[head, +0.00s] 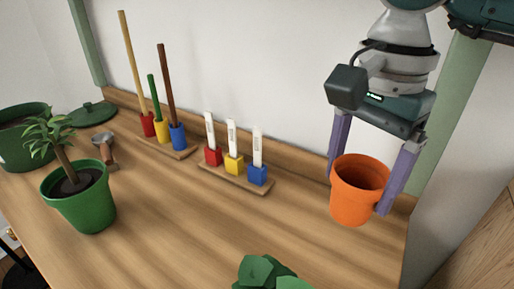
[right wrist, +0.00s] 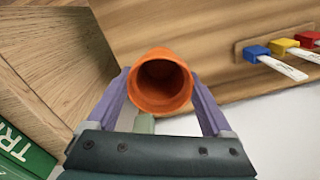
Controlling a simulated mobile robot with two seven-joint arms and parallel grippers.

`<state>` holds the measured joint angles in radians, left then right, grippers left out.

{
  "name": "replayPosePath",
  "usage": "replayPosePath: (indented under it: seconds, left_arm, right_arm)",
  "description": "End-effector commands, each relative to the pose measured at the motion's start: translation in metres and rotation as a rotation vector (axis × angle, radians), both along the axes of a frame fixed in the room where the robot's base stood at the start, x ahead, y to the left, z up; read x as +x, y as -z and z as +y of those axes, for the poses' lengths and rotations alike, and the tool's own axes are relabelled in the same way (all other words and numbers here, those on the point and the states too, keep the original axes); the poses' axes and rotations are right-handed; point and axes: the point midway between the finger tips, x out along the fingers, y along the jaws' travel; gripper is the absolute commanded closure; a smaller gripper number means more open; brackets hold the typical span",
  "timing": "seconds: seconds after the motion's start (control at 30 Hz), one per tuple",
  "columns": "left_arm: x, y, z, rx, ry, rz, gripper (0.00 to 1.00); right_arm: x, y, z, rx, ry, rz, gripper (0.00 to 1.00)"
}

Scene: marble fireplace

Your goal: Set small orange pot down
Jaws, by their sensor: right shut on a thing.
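The small orange pot (head: 352,205) is at the right end of the wooden table in the head view, upright and empty. My right gripper (head: 354,190) comes down from above with its two purple fingers on either side of the pot, shut on it. In the right wrist view the pot (right wrist: 160,85) sits between the fingers of the gripper (right wrist: 160,90), its open mouth facing the camera. I cannot tell whether the pot's base touches the table. My left gripper is not in view.
The wooden table (head: 190,215) has free room in front of the pot. A rack with labelled sticks (head: 236,178) stands left of it, and another rack (head: 165,145) further left. A green potted plant (head: 85,205) is at the left. Green leaves (head: 262,272) show at the bottom.

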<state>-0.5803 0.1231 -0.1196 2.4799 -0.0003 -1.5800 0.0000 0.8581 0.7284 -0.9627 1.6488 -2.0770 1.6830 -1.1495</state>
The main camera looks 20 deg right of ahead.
Motion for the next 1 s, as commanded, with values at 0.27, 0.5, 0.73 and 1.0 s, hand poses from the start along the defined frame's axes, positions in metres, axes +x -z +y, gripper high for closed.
replayPosePath:
  seconds: [0.27, 0.5, 0.73, 1.0]
  left_arm:
    - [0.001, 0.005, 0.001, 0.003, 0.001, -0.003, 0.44]
    - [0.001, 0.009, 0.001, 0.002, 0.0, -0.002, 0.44]
    - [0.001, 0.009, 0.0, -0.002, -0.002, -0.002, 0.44]
    - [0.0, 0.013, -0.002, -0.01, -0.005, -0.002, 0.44]
  right_arm:
    - [0.0, 0.044, 0.0, 0.0, 0.001, 0.002, 0.69]
    - [-0.001, 0.074, 0.0, 0.001, 0.001, 0.004, 0.69]
    - [0.0, 0.081, 0.0, 0.0, 0.0, 0.0, 0.69]
    - [0.0, 0.084, 0.0, 0.0, 0.0, 0.0, 0.09]
